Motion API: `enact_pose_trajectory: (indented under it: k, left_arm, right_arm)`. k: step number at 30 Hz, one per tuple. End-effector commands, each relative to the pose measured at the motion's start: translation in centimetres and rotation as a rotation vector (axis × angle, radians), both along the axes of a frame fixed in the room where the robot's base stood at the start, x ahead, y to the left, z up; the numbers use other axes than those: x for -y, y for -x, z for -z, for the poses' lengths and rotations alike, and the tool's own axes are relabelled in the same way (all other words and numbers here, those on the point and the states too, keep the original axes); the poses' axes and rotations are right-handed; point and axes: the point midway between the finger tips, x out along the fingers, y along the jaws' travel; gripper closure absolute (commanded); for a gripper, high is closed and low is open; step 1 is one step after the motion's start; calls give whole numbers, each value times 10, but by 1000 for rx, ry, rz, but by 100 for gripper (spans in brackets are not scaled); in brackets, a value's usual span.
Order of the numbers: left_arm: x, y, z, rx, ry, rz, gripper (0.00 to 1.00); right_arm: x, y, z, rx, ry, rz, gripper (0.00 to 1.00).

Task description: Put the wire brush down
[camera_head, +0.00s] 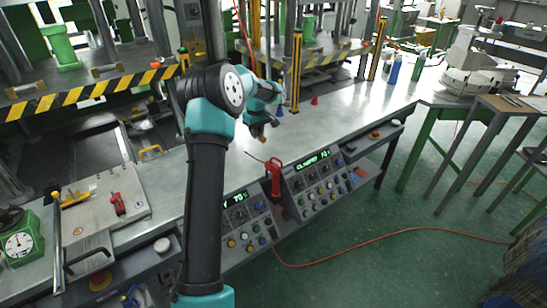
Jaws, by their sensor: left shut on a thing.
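My left gripper (260,127) is at the end of the teal and black arm, above the metal worktop (330,120), behind the two control panels. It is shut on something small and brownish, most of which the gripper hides. I take this to be the wire brush (262,137), but its bristles and handle cannot be made out. I cannot tell whether it touches the worktop. My right gripper is not in view.
Small red (314,100) and blue (279,111) pieces stand beyond the gripper. A pale plate (135,188) holding tools lies at left. Worktop to the right is mostly clear.

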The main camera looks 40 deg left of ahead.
Motion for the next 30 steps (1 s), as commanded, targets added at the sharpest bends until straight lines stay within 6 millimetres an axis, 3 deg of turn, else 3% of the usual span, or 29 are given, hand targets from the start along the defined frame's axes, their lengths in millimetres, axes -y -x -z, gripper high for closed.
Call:
enact_pose_trajectory:
  k: [10,21,30]
  left_arm:
    - [0,0,4,-1,1,1,100]
    - [0,0,57,-1,2,1,100]
    - [0,0,63,1,0,1,100]
  right_arm:
    - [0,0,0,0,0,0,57]
    - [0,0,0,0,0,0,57]
    - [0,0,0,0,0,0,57]
